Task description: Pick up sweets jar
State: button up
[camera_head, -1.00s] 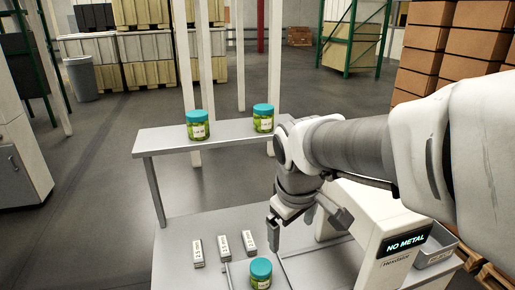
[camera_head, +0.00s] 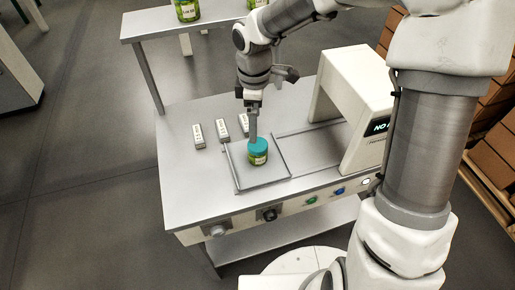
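A sweets jar (camera_head: 258,158) with a teal lid and green contents stands upright in the shallow metal tray (camera_head: 241,184) on the table. My gripper (camera_head: 253,138) points down at the jar, with a finger at the left part of its lid. Only one finger shows clearly, so I cannot tell its opening or whether it touches the lid. Two similar jars stand on the raised shelf: one at the left (camera_head: 187,11) and one at the right (camera_head: 256,4), both cut by the top edge.
Three small white labelled blocks stand behind the tray: left (camera_head: 198,137), middle (camera_head: 222,130) and right (camera_head: 244,124), the last partly hidden by my gripper. A white metal detector (camera_head: 356,95) stands to the right. The table's left side is clear.

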aim_at(258, 144)
notch_tip(258, 144, down, 6)
jog(key=shift+f+b, duration=0.2)
jog(key=shift+b, duration=0.1)
jog(key=shift+s+d+f, duration=0.1)
jog(key=shift+d+f, duration=0.1)
jog(key=shift+f, duration=1.25)
jog(key=shift+d+f, duration=0.15)
jog(key=shift+f, duration=1.25)
grip_shut()
jog(key=shift+r, duration=0.15)
jog(key=shift+r, duration=0.65)
notch_tip(258, 144, up, 3)
jog(key=shift+r, duration=0.1)
jog(key=s+d+r+p, duration=0.1)
jog(key=s+d+r, duration=0.2)
jog(key=d+r, duration=0.3)
jog(key=d, duration=0.5)
jog(key=shift+d+r+p, duration=0.15)
jog(key=shift+p, duration=0.25)
